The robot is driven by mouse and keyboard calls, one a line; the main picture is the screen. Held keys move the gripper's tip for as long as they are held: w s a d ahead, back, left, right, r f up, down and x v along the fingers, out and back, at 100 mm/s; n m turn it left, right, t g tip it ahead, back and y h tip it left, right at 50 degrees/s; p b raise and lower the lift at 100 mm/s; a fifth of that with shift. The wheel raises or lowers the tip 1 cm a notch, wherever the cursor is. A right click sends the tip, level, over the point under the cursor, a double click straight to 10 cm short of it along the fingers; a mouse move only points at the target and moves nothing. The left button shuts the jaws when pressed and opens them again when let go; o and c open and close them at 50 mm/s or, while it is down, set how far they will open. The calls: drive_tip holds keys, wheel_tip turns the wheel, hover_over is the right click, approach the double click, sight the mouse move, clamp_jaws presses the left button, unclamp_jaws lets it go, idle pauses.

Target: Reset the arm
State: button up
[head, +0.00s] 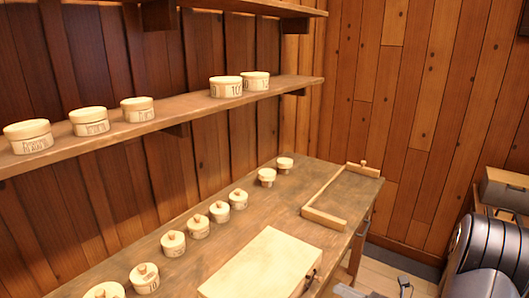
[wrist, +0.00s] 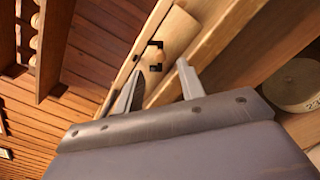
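My gripper (wrist: 157,88) shows in the wrist view with its two grey fingers spread apart. I see nothing held between them. I cannot tell how far the knob is from the fingers. My dark arm links show at the right edge of the head view. Grey parts at the bottom of that view may be my gripper, but they are cut off.
A shelf (head: 180,117) above holds several labelled pots. A round labelled pot (wrist: 300,85) is at the right in the wrist view. Plank walls stand behind.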

drive_tip(key=v, duration=0.6)
drive_tip(key=w+a+n+b, duration=0.2)
drive_tip(key=a, duration=0.1)
drive_tip(key=w+a+n+b, duration=0.1)
drive_tip(key=a+n+b, duration=0.1)
drive_tip(key=a, duration=0.1)
drive_tip(key=w+a+r+n+b, duration=0.1)
drive_tip(key=w+a+b, duration=0.1)
drive_tip(key=a, duration=0.1)
drive_tip(key=shift+w+a+n, duration=0.1)
drive_tip(key=shift+w+n, duration=0.25)
drive_tip(key=shift+n, duration=0.05)
drive_tip(key=n+b, duration=0.1)
drive_tip(key=b, duration=0.1)
drive_tip(key=n+b, duration=0.2)
drive_tip(key=b, duration=0.1)
drive_tip(key=s+r+n+b, duration=0.1)
drive_tip(key=n+b, duration=0.1)
drive_tip(key=shift+a+b, duration=0.3)
drive_tip(key=shift+a, duration=0.1)
drive_tip(key=shift+s+d+r+n, duration=0.25)
drive_tip(key=shift+n, duration=0.15)
drive_tip(key=v, duration=0.7)
drive_tip(key=shift+d+p, duration=0.2)
drive_tip(key=shift+p, duration=0.1)
drive_tip(key=shift+s, duration=0.2)
